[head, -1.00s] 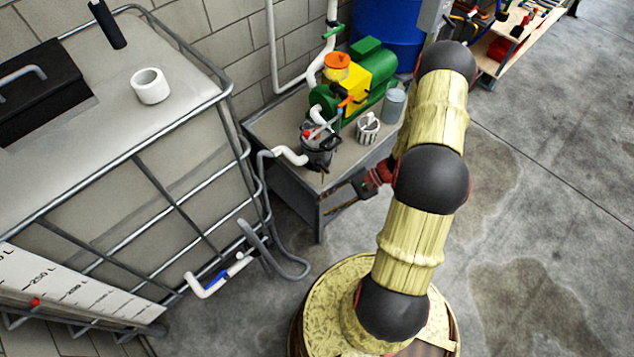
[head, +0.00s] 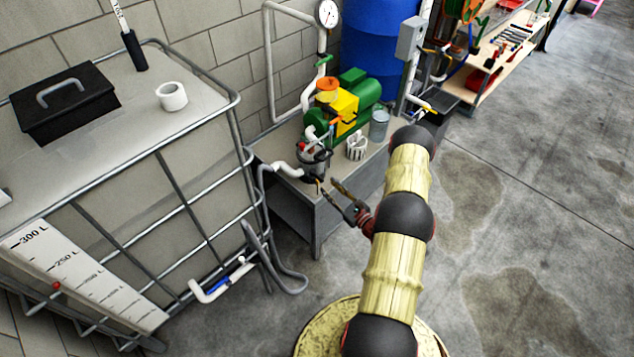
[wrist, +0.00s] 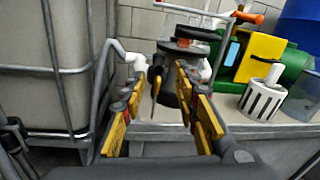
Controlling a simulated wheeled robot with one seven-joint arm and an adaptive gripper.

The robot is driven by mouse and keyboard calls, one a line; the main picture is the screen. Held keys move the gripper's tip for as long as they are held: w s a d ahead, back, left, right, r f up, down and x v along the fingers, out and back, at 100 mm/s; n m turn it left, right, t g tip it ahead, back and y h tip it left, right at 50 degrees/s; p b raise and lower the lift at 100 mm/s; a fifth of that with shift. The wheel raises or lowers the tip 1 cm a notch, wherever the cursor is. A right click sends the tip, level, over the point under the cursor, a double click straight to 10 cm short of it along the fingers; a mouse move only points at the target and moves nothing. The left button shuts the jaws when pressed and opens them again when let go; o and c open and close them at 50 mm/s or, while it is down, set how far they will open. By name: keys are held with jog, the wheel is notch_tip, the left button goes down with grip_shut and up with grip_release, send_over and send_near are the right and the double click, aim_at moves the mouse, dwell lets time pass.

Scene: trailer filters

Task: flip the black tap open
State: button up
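The dark filter pot (head: 313,163) stands at the near left corner of the grey bench, and it also shows in the wrist view (wrist: 172,98). A black lever-like part (wrist: 197,33) sits at its top; it looks like the black tap, but I cannot be sure. A thin dark piece with an orange part (wrist: 156,86) hangs at the pot's front, between my fingers in the picture. My gripper (head: 327,187) is open and empty, just in front of the pot, pointing at it. In the wrist view my gripper (wrist: 169,68) has its fingers apart, hiding part of the pot.
A green and yellow pump (head: 345,102), a striped cup (head: 356,148) and a grey cup (head: 379,125) stand on the bench (head: 290,188). A white pipe (head: 287,170) joins the pot from the left. The caged tank (head: 130,175) fills the left. Floor to the right is clear.

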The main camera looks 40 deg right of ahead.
aim_at(319, 177)
jog(key=shift+w+b, duration=0.8)
jog(key=shift+w, duration=2.75)
jog(key=shift+c, duration=0.4)
grip_shut()
